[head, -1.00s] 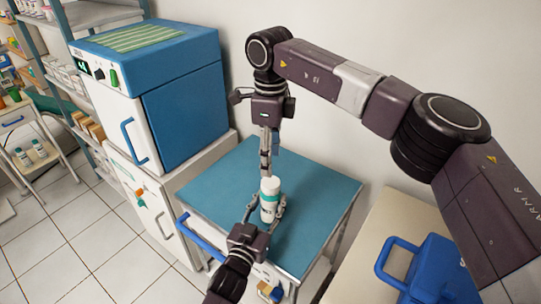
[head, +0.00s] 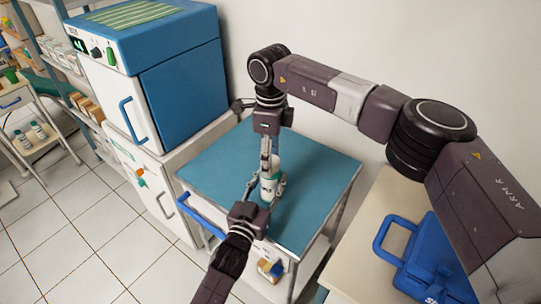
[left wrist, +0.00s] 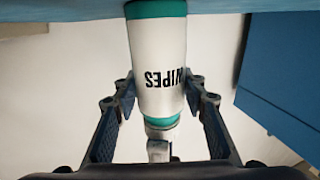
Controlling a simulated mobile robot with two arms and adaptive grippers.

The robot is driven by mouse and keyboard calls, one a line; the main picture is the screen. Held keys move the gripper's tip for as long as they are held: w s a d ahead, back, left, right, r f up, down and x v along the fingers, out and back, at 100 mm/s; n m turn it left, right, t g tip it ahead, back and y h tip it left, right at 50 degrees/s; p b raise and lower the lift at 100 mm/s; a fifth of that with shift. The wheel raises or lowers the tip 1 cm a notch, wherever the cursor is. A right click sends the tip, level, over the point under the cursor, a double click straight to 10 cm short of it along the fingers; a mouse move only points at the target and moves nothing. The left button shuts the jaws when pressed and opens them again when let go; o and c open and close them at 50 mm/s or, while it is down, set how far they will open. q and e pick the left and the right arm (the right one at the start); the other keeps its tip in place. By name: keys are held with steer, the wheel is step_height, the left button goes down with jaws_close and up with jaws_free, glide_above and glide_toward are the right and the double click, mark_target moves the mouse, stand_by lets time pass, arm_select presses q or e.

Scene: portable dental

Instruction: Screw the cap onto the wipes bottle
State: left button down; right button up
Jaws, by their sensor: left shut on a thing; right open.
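The wipes bottle (head: 268,190) is white with teal bands and stands upright on the blue-topped cart (head: 215,176). My left gripper (head: 268,196) is shut around its sides. In the left wrist view the bottle (left wrist: 158,60) shows upside down with dark "WIPES" lettering, between the left gripper's fingers (left wrist: 160,95). My right gripper (head: 267,165) points down from above at the bottle's top, its fingers open and partly in front of it. A grey piece (left wrist: 160,150) shows by the teal end in the wrist view. I cannot clearly make out the cap.
A blue and white cabinet unit (head: 180,85) stands left of the cart. A blue case (head: 428,258) lies on a beige surface at the right. The cart top around the bottle is clear. A wall is behind.

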steer(key=c, duration=1.2)
steer(key=o, duration=1.3)
steer(key=shift+o, duration=0.2)
step_height(320, 180, up, 12)
arm_select(q)
steer(key=c, duration=1.1)
jaws_free()
steer(key=shift+c, duration=0.2)
